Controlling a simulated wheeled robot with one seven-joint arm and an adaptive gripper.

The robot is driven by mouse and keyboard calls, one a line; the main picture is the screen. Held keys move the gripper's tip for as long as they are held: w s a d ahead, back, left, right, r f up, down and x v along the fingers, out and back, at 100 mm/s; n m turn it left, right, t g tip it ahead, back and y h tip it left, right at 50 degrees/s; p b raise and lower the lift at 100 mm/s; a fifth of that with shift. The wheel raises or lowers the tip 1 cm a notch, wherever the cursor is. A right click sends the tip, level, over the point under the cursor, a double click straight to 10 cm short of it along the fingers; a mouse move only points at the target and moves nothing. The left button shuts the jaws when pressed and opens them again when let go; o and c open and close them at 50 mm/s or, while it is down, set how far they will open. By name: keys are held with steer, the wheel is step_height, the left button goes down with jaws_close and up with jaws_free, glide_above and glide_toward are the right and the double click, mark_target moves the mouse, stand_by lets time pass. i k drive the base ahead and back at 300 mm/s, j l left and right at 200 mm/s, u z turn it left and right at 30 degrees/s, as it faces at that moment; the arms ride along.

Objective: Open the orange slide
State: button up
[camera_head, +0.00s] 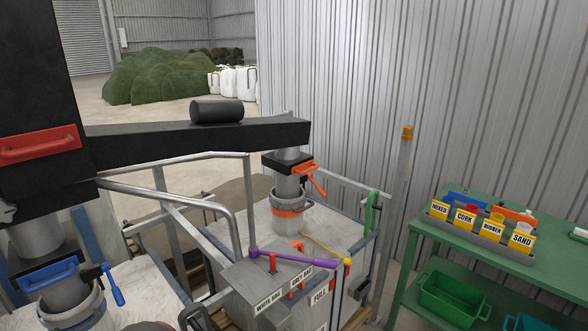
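The orange slide (305,168) has an orange handle at the right side of a black housing (284,161). An orange lever (318,187) hangs down at its right. The housing sits on a grey spout under the right end of a black trough. How far the slide is pushed in cannot be told. Below, an orange band (288,212) circles the spout's lower end above a pale bag top. My gripper cannot be made out in this view; dark rounded parts at the bottom edge are too cut off to identify.
A blue slide (48,275) with a blue lever stands at lower left; a red handle (38,144) is above. Metal rails (160,193) cross the foreground. A purple bar (300,258) lies over a labelled panel with pegs. A green table (480,245) with labelled holders stands right.

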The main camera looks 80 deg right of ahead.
mark_target(299, 169)
steer(key=l+z, duration=0.15)
steer(key=z, duration=2.4)
steer(key=i+l, duration=0.35)
steer(key=l, duration=0.15)
steer(key=i+l, duration=0.35)
steer(key=l, duration=0.1)
